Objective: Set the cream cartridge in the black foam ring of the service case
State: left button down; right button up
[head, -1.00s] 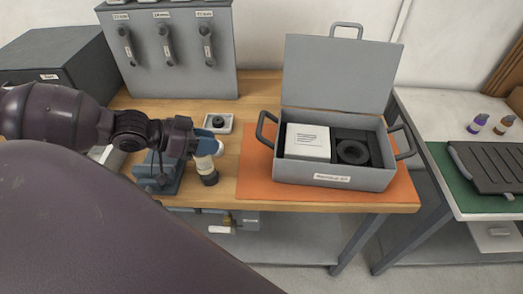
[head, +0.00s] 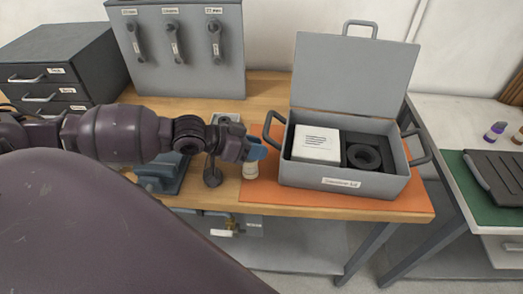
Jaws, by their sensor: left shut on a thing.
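My left gripper (head: 252,152) is shut on the cream cartridge (head: 250,170), which hangs upright below the blue fingertips. They are just left of the service case (head: 345,183), over the left edge of the orange mat. The grey case stands open with its lid up. The black foam ring (head: 364,157) sits in the right part of the case and its hole looks empty. The cartridge's lower end shows; its top is hidden by the fingers. My right gripper is not in view.
A white box (head: 317,146) fills the left part of the case. The case's left handle (head: 273,129) stands close to my left gripper. The orange mat (head: 300,203) lies under the case. A grey panel with handles (head: 181,50) and a drawer unit (head: 50,75) stand behind.

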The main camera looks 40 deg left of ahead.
pick_arm(q)
jog(key=shift+w+d+f, duration=0.45)
jog(key=shift+w+f, duration=0.2)
jog(key=shift+f, duration=0.15)
jog(key=c, duration=0.8)
grip_release()
jog(key=shift+s+a+r, duration=0.1)
